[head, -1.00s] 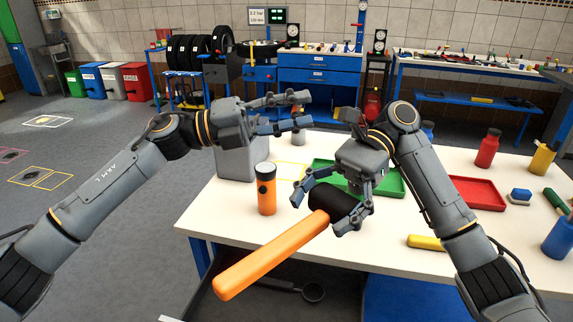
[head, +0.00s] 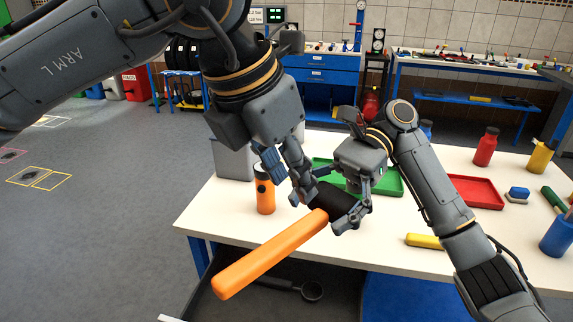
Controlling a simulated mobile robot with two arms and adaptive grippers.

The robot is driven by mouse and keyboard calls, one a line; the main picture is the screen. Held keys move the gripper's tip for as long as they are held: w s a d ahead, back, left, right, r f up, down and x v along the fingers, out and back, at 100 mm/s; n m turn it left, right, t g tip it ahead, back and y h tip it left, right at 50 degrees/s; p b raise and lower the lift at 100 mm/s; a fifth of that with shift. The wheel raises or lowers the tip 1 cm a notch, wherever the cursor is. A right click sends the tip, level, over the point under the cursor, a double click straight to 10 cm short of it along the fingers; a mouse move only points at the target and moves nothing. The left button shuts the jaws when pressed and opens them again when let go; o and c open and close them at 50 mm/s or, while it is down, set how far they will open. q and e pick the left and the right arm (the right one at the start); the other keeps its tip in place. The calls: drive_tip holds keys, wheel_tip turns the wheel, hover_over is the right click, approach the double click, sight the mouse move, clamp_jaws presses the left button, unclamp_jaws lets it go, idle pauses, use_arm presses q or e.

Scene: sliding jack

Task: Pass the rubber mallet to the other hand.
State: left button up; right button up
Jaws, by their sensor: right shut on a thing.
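The rubber mallet has a black head (head: 334,200) and a long orange handle (head: 268,256). It is in the air over the table's front left, handle slanting down to the lower left. My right gripper (head: 330,206) is shut on the mallet's black head, one finger on each side. My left gripper (head: 288,175) points down just up and left of the head. Its fingers look apart with nothing between them, and one overlaps the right gripper's left finger in the picture. I cannot tell whether they touch. The handle is free of the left fingers.
An open drawer with a dark tool (head: 311,291) is below.

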sight(309, 220)
use_arm(q)
drive_tip(key=x, duration=1)
drive_tip(key=shift+d+f, duration=0.1)
drive_tip(key=shift+f, duration=0.2)
drive_tip(key=shift+c, duration=0.2)
clamp_jaws()
drive_tip(key=shift+r, duration=0.1)
use_arm(e)
drive_tip(key=o, duration=1.5)
drive_tip(key=shift+w+d, duration=0.1)
